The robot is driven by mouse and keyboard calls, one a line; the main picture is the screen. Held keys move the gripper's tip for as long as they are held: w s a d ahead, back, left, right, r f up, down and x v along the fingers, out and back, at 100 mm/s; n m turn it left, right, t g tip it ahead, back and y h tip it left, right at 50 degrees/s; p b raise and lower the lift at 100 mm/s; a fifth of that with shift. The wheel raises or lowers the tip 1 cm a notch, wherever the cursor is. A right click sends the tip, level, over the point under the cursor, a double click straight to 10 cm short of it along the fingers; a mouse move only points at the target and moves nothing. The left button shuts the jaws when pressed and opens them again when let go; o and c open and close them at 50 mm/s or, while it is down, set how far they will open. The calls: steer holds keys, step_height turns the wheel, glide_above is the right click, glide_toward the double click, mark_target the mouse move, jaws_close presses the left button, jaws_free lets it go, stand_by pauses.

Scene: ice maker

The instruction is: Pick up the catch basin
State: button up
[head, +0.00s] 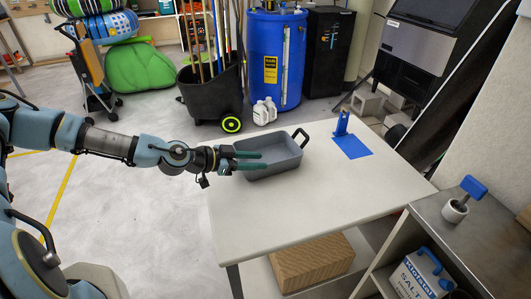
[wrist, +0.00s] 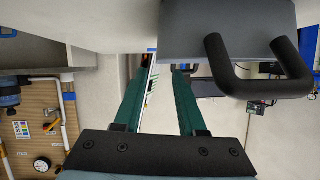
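There the grey basin (wrist: 215,35) fills the upper right, and a black handle (wrist: 258,91) lies to the right of the fingers. The basin's left end is partly hidden by my gripper.
The white table (head: 300,205) is clear in front of the basin. A blue scoop holder (head: 341,125) and blue mat (head: 352,146) stand right of it. A metal side counter (head: 455,225) is at the right. A black wheeled bin (head: 208,95) and blue barrel (head: 275,60) stand behind.

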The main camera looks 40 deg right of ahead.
steer(key=x, duration=0.2)
steer(key=shift+s+d+p, duration=0.1)
steer(key=shift+d+p, duration=0.15)
steer(key=shift+p, duration=0.1)
steer(key=p+x, duration=0.1)
steer(key=x, duration=0.1)
steer(key=p+x, duration=0.1)
steer(key=x, duration=0.1)
steer(key=shift+s+p, duration=0.25)
steer(key=shift+p, duration=0.05)
steer(key=shift+s+d+f, duration=0.1)
steer(key=shift+d+f, duration=0.25)
steer(key=shift+d, duration=0.05)
jaws_close()
stand_by(0.5)
